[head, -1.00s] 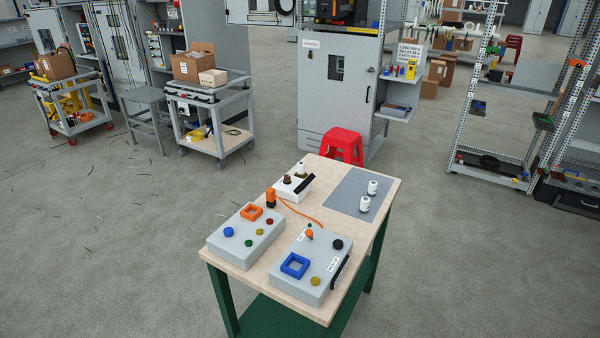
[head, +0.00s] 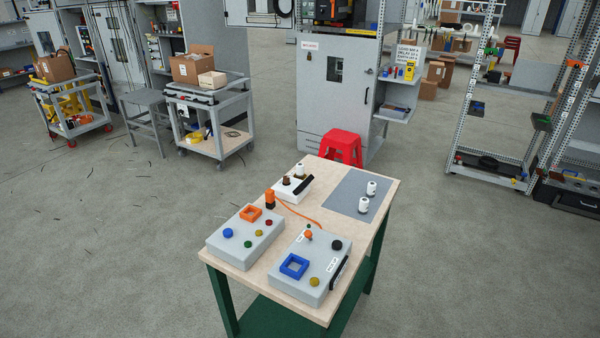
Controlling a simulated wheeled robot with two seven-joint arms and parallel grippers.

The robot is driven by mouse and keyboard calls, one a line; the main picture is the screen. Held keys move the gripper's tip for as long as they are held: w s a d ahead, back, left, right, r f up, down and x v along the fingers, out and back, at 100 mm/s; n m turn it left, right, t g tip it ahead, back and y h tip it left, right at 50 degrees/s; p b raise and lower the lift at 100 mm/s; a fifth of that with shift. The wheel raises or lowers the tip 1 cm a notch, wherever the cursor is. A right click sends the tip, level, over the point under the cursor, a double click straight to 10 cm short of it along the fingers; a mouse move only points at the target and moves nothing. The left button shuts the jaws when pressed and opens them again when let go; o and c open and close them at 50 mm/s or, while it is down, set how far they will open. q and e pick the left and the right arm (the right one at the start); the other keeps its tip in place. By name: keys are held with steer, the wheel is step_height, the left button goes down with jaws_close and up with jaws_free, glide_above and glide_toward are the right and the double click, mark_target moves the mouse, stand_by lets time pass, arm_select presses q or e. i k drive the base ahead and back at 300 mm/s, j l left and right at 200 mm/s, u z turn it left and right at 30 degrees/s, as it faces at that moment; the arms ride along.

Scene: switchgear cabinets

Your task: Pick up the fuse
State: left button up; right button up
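Two small white cylinders, which look like fuses, stand upright on a grey mat (head: 345,187) on the table. One fuse (head: 371,188) is farther back and the other fuse (head: 364,204) is nearer. A similar white cylinder (head: 300,169) sits at the back of a small white block (head: 289,192) with a black handle, behind a brown knob. Which one the task means, I cannot tell. Neither of my grippers is in view.
The wooden-topped table (head: 237,281) with green legs also holds two grey button boxes, a left one (head: 230,246) and a right one (head: 309,292). A red stool (head: 342,146) stands behind the table, before a grey cabinet (head: 335,100).

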mark_target(300, 168)
steer(key=i+l+z, duration=1.1)
steer(key=i, duration=0.4)
steer(key=i+z, duration=0.35)
steer(key=i, duration=0.15)
steer(key=i+l+u, duration=0.1)
steer(key=i+u, duration=0.35)
steer(key=i+l+u, duration=0.4)
steer(key=i, duration=0.2)
steer(key=i+l+u, duration=0.45)
steer(key=i+j, duration=0.05)
